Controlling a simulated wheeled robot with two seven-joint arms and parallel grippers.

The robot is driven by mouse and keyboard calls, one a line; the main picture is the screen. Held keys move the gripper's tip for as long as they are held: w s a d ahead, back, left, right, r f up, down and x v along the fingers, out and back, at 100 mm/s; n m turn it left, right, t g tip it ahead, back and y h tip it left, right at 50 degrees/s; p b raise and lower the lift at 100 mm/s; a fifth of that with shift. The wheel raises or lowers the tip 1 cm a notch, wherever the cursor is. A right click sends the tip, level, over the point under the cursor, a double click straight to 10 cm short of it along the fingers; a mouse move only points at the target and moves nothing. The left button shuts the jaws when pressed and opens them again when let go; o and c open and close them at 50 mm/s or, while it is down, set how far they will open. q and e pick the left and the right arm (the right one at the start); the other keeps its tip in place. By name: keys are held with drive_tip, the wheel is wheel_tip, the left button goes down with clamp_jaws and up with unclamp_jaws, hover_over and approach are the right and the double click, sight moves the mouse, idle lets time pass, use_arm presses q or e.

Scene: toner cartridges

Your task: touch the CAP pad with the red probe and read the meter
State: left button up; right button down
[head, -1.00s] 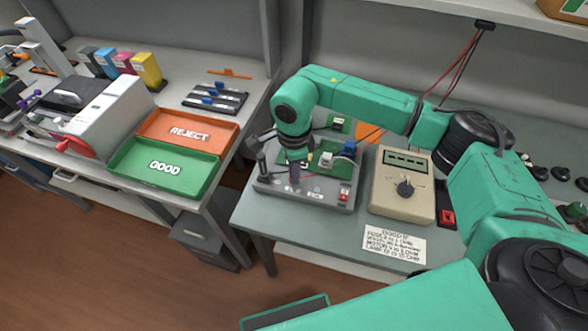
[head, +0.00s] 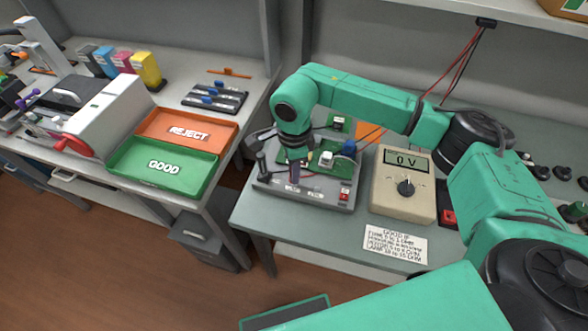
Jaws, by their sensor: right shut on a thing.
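The meter (head: 403,190) is a beige box with a dark dial, on the bench right of the test fixture. Its lit display (head: 406,159) reads "0 V". The grey fixture (head: 318,199) holds a green circuit board (head: 340,167) with small parts on it. My right gripper (head: 294,174) points down over the fixture's left part, shut on a slim thing, taken to be the red probe. The wrist and fingers hide most of it and its tip, so I cannot tell whether it touches a pad. The CAP pad cannot be made out. My left gripper is out of view.
A printed limits card (head: 395,243) lies at the bench's front edge. Red and black leads (head: 462,62) hang from the shelf behind my right arm. The orange REJECT tray (head: 187,131) and green GOOD tray (head: 163,168) stand on the left bench, across a gap.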

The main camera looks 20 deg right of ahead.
drive_tip(key=shift+r+p, duration=1.8)
drive_tip(key=shift+r, duration=1.7)
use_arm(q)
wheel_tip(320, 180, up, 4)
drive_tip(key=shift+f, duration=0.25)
use_arm(e)
drive_tip(key=shift+f, duration=0.1)
